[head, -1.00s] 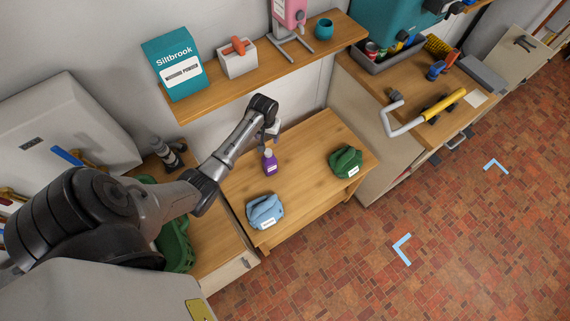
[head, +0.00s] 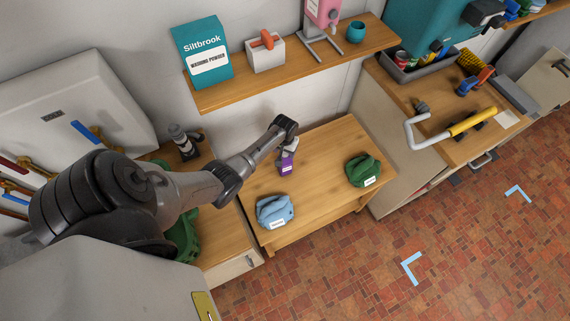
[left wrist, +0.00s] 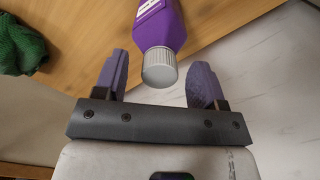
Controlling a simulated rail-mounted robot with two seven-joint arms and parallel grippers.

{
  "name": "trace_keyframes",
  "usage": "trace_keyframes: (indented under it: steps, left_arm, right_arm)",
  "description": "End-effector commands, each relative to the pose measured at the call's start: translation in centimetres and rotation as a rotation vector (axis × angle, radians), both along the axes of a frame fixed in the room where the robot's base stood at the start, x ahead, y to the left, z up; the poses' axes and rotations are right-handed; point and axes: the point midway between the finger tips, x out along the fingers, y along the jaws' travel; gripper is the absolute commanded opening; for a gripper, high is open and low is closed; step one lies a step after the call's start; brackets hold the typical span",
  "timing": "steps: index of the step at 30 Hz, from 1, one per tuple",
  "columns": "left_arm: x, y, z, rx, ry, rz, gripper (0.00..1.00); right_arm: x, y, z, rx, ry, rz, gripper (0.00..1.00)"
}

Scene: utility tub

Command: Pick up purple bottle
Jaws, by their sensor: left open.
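The purple bottle (head: 287,166) stands on the low wooden table, with a white label and a grey cap. In the left wrist view the bottle (left wrist: 160,28) has its ribbed grey cap (left wrist: 159,67) toward my left gripper (left wrist: 158,85). The gripper's two purple-grey fingers are open, one on each side of the cap, with gaps on both sides. In the head view my left gripper (head: 288,146) is right above the bottle and hides its top. My right gripper is not in view.
A blue cloth bundle (head: 274,211) and a green cloth bundle (head: 362,171) lie on the table (head: 325,185). A wooden shelf (head: 300,66) with washing powder (head: 203,55) hangs above the back. The table's middle is clear.

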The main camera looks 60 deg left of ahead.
Motion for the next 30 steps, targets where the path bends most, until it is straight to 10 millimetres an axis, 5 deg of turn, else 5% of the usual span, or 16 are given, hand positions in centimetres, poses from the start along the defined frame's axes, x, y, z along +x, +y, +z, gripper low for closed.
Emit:
trace_keyframes:
  steps: [5,14,30]
  left_arm:
    - [0.0,0.0,-1.7,-0.001,0.001,0.000,0.64]
    - [0.0,0.0,-1.9,0.000,-0.001,-0.001,0.64]
    - [0.0,0.0,-1.9,-0.001,-0.001,0.000,0.14]
  right_arm:
    - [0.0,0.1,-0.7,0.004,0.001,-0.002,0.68]
    - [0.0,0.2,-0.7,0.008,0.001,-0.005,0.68]
    - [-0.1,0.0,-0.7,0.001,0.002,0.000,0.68]
